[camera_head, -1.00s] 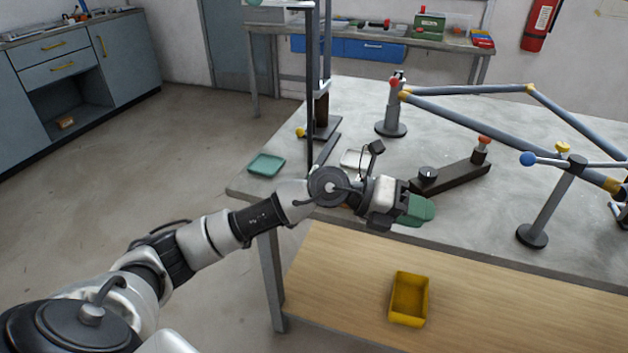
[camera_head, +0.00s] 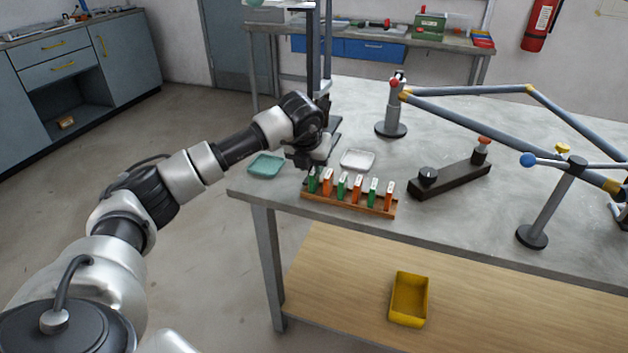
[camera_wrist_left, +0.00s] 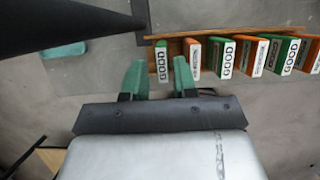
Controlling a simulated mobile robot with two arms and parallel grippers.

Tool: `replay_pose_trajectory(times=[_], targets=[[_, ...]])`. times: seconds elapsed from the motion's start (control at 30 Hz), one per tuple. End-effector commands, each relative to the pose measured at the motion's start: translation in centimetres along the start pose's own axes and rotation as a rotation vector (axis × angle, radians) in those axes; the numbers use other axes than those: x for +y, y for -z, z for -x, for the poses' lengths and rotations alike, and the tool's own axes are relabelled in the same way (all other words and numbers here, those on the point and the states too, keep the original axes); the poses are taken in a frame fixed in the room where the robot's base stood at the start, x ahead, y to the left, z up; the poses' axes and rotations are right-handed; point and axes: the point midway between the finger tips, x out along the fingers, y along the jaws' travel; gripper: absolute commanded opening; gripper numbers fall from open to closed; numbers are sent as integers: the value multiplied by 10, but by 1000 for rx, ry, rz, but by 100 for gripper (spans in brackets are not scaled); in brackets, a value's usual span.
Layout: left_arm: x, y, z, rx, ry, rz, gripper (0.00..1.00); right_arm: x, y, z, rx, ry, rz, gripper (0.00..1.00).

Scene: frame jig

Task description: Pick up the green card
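A wooden rack (camera_head: 350,205) near the table's front edge holds a row of alternating green and orange cards with white label strips. Three are green: the leftmost green card (camera_head: 313,182), a middle green card (camera_head: 342,186) and a right green card (camera_head: 373,192). My left gripper (camera_head: 311,165) is over the rack's left end. In the left wrist view its green fingers (camera_wrist_left: 160,78) are apart and empty, with the leftmost green card (camera_wrist_left: 162,62) lined up with the gap between them. Whether the fingers overlap the card is unclear. My right gripper is not in view.
A teal tray (camera_head: 266,165) and a white tray (camera_head: 358,159) lie beside and behind the rack. A dark fixture with a knob (camera_head: 450,178) stands to its right. A tall dark post (camera_head: 327,60) rises behind my gripper. A yellow bin (camera_head: 408,300) sits on the lower shelf.

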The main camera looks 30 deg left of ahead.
Motion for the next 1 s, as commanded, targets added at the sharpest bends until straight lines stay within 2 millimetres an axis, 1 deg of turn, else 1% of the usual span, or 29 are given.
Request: replay_pose_trajectory(times=[0.2, 0.3, 0.4, 0.6, 0.67, 0.7, 0.8, 1.0], targets=[[-2, 5, -32, 5, 0, -1, 28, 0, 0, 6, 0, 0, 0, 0], [-2, 4, -44, 3, 2, 0, 28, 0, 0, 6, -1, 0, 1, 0], [-2, 4, -49, 2, 2, 0, 28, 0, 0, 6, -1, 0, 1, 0], [-2, 4, -49, 1, 2, -1, 28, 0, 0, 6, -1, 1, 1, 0], [-2, 4, -49, 1, 2, -1, 20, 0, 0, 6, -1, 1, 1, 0], [-2, 4, -49, 1, 2, -1, 14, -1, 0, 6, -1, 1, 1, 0], [-2, 4, -49, 1, 2, -1, 0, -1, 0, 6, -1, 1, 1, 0], [-2, 4, -49, 1, 2, -1, 0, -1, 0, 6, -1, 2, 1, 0]])
